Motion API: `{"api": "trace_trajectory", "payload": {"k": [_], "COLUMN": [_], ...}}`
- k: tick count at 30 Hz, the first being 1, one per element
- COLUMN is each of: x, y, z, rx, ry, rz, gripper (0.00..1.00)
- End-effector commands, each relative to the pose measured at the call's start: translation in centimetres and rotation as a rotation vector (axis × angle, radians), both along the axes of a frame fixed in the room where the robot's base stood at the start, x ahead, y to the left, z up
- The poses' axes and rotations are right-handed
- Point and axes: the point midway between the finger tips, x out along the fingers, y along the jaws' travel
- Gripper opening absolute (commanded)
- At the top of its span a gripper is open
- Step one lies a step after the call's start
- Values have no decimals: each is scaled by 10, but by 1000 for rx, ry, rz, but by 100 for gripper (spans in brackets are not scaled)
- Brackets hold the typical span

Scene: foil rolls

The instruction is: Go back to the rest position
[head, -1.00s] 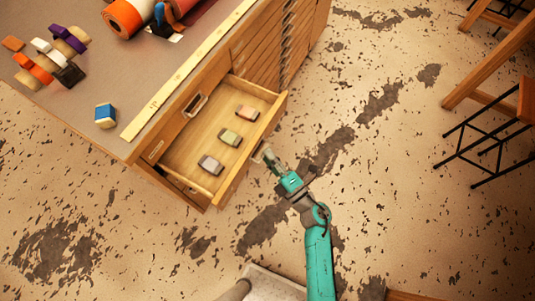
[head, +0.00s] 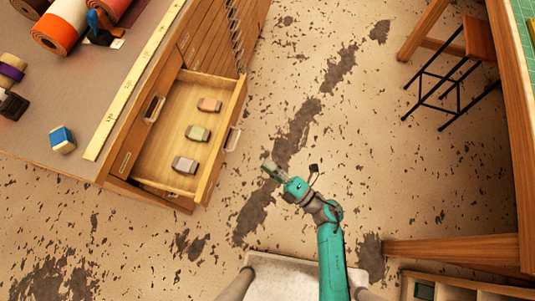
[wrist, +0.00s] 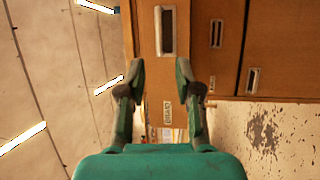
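My teal gripper (head: 268,167) is held over the floor, to the right of the open drawer (head: 150,155) and apart from it. In the wrist view my gripper (wrist: 160,80) has its two fingers spread, with nothing between them; the drawer fronts lie beyond.
A stool (head: 478,40) and a wooden table (head: 505,150) stand at the right. The floor between is clear.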

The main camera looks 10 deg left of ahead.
Motion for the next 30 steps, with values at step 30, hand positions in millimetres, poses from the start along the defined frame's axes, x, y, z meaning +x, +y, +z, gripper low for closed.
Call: {"api": "trace_trajectory", "payload": {"k": [30], "x": [-92], "y": [-111], "z": [66], "rx": [429], "ry": [392], "rz": [-435], "gripper": [34]}}
